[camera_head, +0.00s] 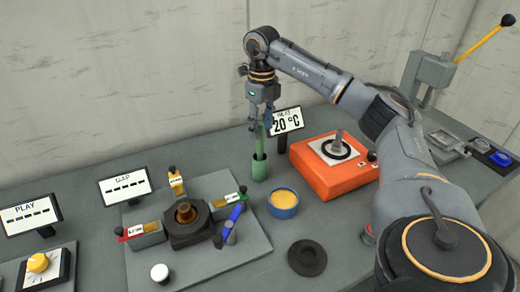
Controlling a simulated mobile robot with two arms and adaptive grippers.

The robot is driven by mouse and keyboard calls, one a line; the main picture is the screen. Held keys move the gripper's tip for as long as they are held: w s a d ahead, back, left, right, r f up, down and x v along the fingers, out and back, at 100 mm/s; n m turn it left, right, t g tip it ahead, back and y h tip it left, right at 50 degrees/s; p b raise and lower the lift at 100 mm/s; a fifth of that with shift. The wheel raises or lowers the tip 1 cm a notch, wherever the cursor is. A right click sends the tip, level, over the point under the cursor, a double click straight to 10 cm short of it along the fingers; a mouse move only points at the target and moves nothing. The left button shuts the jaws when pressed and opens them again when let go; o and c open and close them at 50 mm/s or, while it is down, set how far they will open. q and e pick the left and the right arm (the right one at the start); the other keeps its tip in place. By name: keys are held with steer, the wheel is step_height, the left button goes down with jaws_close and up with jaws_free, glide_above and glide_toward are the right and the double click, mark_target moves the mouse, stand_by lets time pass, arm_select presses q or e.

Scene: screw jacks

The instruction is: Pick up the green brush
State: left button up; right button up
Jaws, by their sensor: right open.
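The green brush (261,142) stands upright in a small green cup (259,169) in the middle of the head view. Only its thin upper part shows; its lower end is hidden in the cup. My right gripper (262,127) points down directly above the cup, with its fingers at the top of the brush. It is open, and I cannot tell whether the fingers touch the brush. My left gripper is not in view.
An orange heater box (334,179) with a 20 °C display (286,122) stands just right of the cup. A blue bowl with yellow contents (283,203) is in front. A grey plate (211,251) carries a dark clamp fixture. A black disc (307,258) lies nearer. A wall is behind.

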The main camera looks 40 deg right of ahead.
mark_target(260, 140)
steer(key=shift+w+a+f+p, duration=0.15)
steer(key=shift+f+p, duration=0.7)
steer(key=shift+f, duration=1.85)
jaws_close()
